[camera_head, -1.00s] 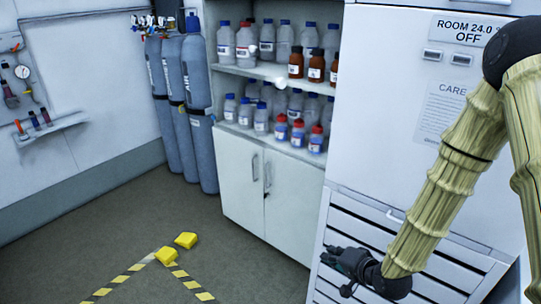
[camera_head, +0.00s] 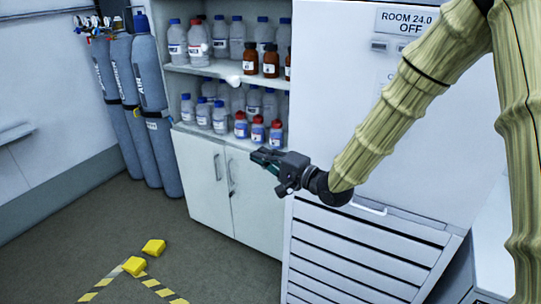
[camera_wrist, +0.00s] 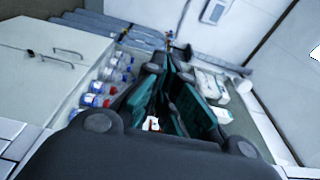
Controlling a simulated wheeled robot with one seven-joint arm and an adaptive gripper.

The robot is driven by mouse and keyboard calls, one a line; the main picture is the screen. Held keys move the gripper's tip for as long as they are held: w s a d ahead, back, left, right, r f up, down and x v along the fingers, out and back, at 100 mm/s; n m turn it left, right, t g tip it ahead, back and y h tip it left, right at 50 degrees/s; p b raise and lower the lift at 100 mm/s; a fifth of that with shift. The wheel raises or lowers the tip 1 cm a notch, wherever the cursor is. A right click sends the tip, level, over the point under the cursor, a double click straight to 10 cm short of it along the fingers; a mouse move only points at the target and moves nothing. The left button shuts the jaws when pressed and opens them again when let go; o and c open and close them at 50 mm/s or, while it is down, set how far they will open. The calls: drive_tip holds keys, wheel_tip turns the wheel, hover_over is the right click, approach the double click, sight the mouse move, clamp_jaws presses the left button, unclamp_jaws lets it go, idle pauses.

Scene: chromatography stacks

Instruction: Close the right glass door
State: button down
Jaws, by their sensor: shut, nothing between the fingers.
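The cabinet (camera_head: 211,138) has an open-looking upper part with shelves of bottles. No glass pane can be clearly made out in front of the shelves, so I cannot tell how far the right glass door stands open. Two small white knob-like shapes, an upper one (camera_head: 205,47) and a lower one (camera_head: 234,81), show in front of the bottles. My gripper (camera_head: 256,159) is shut and empty, pointing left just below the lower shelf, in front of the right lower door's top. In the wrist view my gripper (camera_wrist: 168,72) points toward the shelf interior, with bottles beside it.
Two white lower doors (camera_head: 202,185) with dark handles are closed. A tall white unit (camera_head: 345,110) with slatted panels (camera_head: 350,245) stands right of the cabinet. Gas cylinders (camera_head: 150,100) stand left. Yellow blocks (camera_head: 153,247) and striped tape (camera_head: 160,288) lie on otherwise clear floor.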

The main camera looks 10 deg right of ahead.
sight(229, 141)
drive_tip(key=p+x, duration=0.3)
drive_tip(key=x, duration=0.7)
drive_tip(key=shift+w+a, duration=0.15)
drive_tip(key=shift+w, duration=0.1)
